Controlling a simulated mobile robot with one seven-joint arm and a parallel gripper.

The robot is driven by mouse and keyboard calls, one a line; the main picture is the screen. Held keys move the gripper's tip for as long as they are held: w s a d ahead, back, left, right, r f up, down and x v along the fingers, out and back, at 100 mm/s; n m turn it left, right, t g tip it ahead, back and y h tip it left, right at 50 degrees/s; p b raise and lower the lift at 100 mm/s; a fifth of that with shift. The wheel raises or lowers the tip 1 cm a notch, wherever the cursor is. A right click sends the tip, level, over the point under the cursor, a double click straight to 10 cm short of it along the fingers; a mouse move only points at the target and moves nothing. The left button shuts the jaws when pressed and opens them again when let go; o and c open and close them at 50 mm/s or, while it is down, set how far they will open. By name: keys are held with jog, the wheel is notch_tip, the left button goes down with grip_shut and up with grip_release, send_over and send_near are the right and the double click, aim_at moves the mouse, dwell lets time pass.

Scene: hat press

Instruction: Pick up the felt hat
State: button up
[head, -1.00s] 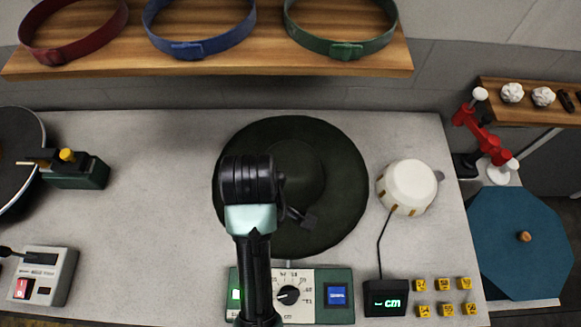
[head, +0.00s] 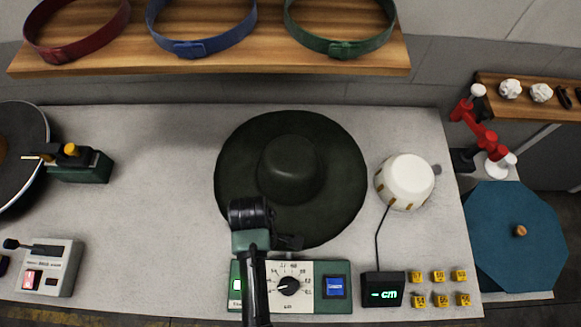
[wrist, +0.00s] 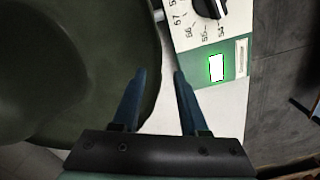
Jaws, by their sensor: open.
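The dark green felt hat (head: 290,170) lies brim down on the grey worktop, its round crown up, in the middle of the head view. In the wrist view the hat (wrist: 75,75) fills the left side. My gripper (wrist: 159,75) is open and empty, its two blue fingers apart over the near edge of the brim and the bare worktop beside it. In the head view my arm's end covers the near left part of the brim, and the fingertips are hidden there.
A dial panel (head: 312,268) sits just in front of the hat. A white domed device (head: 405,180) stands to the right, cabled to a small display (head: 383,290). A shelf (head: 230,62) with hat bands runs along the back. The worktop's left middle is clear.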

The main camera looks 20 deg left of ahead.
jog(key=shift+f, duration=1.05)
grip_shut()
dwell(0.6)
